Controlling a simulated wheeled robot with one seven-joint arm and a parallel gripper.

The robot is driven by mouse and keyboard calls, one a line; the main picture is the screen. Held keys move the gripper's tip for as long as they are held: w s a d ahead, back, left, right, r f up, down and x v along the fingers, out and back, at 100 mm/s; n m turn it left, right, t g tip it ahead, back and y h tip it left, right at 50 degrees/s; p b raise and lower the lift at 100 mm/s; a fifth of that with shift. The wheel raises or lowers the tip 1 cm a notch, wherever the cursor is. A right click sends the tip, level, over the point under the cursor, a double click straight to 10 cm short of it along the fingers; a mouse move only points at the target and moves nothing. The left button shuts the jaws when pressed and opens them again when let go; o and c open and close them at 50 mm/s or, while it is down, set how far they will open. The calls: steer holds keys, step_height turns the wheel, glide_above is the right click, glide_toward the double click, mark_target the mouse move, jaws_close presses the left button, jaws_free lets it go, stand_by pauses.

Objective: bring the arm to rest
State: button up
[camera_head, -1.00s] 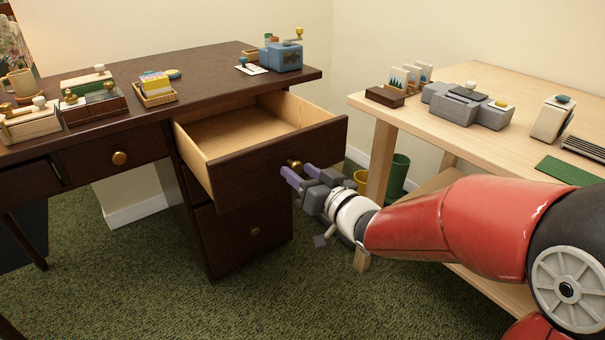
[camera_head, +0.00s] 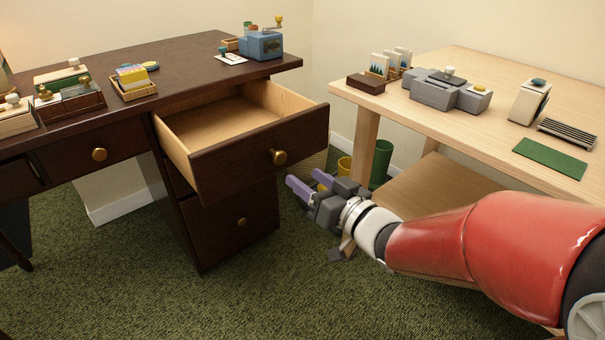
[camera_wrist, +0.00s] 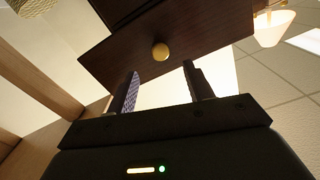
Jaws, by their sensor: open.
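My gripper (camera_head: 308,184) is open and empty, with its purple-padded fingers in front of the dark desk. It is a little right of and below the round brass knob (camera_head: 278,157) of the open top drawer (camera_head: 262,150). The fingers are apart from the knob. My red and white arm reaches in from the right edge of the head view. In the wrist view, the two fingers (camera_wrist: 160,88) stand apart and the knob (camera_wrist: 160,52) shows beyond them on the dark drawer front (camera_wrist: 200,40).
The drawer is pulled out and looks empty inside. A light wooden table (camera_head: 480,100) stands at the right, under my arm's far side, with a grey device (camera_head: 440,90) on it. Green and yellow bins (camera_head: 381,163) stand behind my gripper. Green carpet (camera_head: 270,290) in front is clear.

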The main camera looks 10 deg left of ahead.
steer(key=shift+d, duration=0.1)
stand_by(0.3)
steer(key=s+d+r+m+h+p, duration=0.1)
steer(key=d+r+m+h+p, duration=0.15)
steer(key=d+h, duration=0.5)
steer(key=s+d+r+m+h+p, duration=0.1)
steer(key=d+m+h, duration=0.3)
steer(key=d, duration=0.6)
steer(key=s+d+g+h+p, duration=0.1)
steer(key=s+d+g, duration=0.1)
steer(key=s, duration=0.6)
steer(key=s+d+g+h+p, duration=0.1)
steer(key=s+g, duration=0.3)
steer(key=s, duration=0.4)
steer(key=shift+d+f, duration=0.35)
steer(key=shift+d, duration=0.5)
